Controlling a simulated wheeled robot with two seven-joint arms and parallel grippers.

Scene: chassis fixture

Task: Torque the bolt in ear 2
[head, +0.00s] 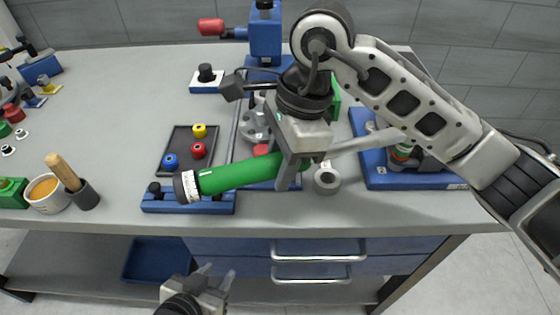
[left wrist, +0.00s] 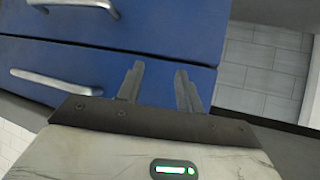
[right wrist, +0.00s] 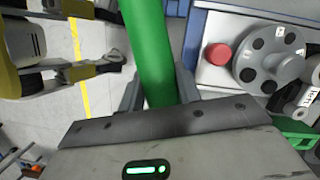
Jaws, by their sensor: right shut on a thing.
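A torque wrench with a green handle (head: 235,176) and a dark, white-marked end collar lies across my right gripper (head: 293,172). The gripper is shut on the green handle above the bench's front part. A grey shaft (head: 365,143) runs right from it towards the blue stand. In the right wrist view the green handle (right wrist: 150,50) passes between the fingers. A grey round part with dark holes (right wrist: 270,55) is beside it; in the head view my arm partly hides it. Which ear is ear 2, and its bolt, I cannot make out. My left gripper (head: 214,281) is open and empty before the drawers.
A dark tray (head: 176,160) holds yellow, red and blue pieces. A blue rack (head: 160,205) stands at the front edge. Drawer handles (head: 318,248) stick out below the bench.

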